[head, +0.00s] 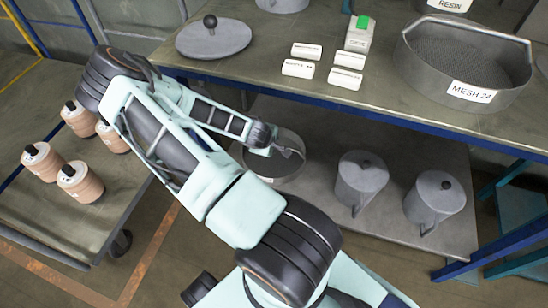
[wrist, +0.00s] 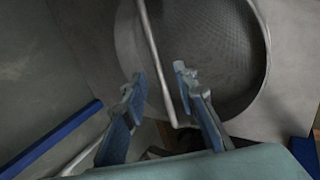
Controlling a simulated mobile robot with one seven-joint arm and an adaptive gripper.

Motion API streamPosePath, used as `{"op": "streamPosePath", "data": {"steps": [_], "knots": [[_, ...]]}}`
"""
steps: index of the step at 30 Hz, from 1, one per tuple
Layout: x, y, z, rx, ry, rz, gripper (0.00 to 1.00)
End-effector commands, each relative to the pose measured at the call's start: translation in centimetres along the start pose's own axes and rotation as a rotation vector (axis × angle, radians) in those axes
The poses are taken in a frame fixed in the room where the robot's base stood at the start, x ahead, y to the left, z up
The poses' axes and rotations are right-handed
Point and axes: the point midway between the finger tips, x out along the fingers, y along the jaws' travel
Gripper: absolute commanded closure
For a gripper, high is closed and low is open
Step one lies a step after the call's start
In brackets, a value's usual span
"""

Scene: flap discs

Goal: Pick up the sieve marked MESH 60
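A round grey sieve (head: 270,172) with a mesh floor stands on the lower shelf, partly hidden by my arm. No label on it shows, so I cannot read its mesh number. The sieve fills the upper part of the wrist view (wrist: 215,50), with a thin bar handle (wrist: 156,58) crossing it. My gripper (wrist: 160,85) is open, its two blue fingers apart, with the bar between them in the picture; I see no contact. In the head view my gripper (head: 285,150) is over the sieve. Another sieve (head: 465,70), marked MESH 24, sits on the upper bench.
Two grey lidded cans (head: 359,180) (head: 434,200) stand on the shelf to the right. The bench's blue front edge (head: 330,100) runs above the shelf. The bench holds white blocks (head: 298,68) and a lid (head: 213,38). Several copper-coloured spools (head: 80,182) stand on the left cart.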

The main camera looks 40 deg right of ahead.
Motion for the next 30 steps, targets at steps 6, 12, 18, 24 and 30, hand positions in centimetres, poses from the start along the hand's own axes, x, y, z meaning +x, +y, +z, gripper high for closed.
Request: {"op": "streamPosePath", "data": {"steps": [6,12,18,24,30], "knots": [[3.5,-0.1,0.2,0.001,-0.001,0.001,0.73],[3.7,0.1,0.1,0.001,-0.001,0.001,0.73],[3.6,0.0,0.1,0.001,0.0,0.001,0.89],[3.6,0.0,0.1,0.001,0.0,0.0,1.0],[3.6,0.1,0.1,0.002,0.0,0.002,1.0]]}}
